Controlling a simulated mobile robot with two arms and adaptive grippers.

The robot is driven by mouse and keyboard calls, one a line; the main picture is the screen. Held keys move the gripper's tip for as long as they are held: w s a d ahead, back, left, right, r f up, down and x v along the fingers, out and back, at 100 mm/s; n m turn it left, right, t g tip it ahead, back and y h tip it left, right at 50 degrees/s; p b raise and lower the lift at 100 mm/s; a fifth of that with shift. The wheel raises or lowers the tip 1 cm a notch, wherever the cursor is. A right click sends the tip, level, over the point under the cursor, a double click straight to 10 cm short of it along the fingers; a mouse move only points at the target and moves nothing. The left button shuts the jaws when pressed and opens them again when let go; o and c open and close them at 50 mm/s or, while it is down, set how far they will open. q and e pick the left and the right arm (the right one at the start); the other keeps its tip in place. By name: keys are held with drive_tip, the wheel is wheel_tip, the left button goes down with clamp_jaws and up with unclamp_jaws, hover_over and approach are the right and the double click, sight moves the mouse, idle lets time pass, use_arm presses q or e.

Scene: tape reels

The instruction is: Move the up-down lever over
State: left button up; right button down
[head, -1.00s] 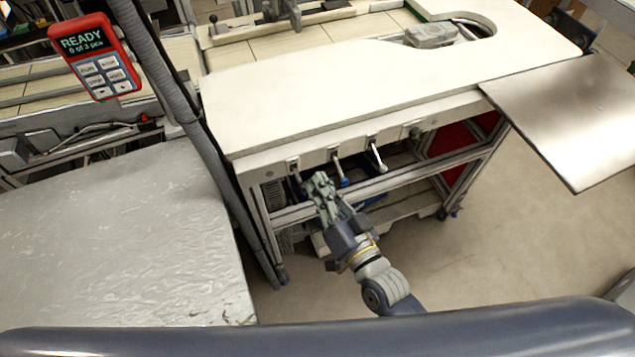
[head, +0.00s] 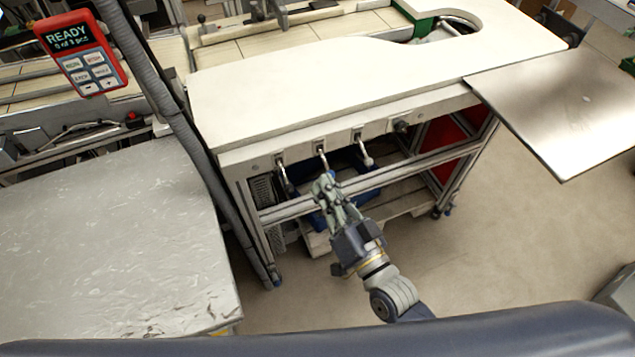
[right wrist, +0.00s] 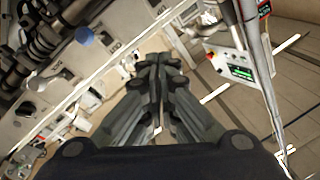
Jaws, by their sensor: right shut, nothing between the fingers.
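Three levers hang on the front edge of the white bench: a left lever (head: 284,175), a middle lever (head: 322,158) and a right lever (head: 364,153). I cannot read which one is the up-down lever. My right gripper (head: 324,182) is shut and empty, just below the middle lever, whose lower end it partly hides. I cannot tell whether they touch. My left gripper is not in view.
The white bench top (head: 300,95) overhangs the levers, with frame rails below. A metal plate (head: 555,110) juts out at right. A grey table (head: 100,240) fills the left. A red control panel (head: 82,58) reads READY. Open floor lies at right.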

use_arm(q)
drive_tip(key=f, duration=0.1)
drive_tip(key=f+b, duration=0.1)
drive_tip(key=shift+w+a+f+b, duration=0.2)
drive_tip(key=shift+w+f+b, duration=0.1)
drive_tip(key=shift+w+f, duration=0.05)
use_arm(e)
drive_tip(key=s+d+f, duration=0.2)
drive_tip(key=s+f, duration=0.1)
drive_tip(key=s, duration=0.3)
drive_tip(key=shift+s+d+f, duration=0.15)
drive_tip(key=shift+d+f, duration=0.05)
drive_tip(key=shift+d, duration=0.15)
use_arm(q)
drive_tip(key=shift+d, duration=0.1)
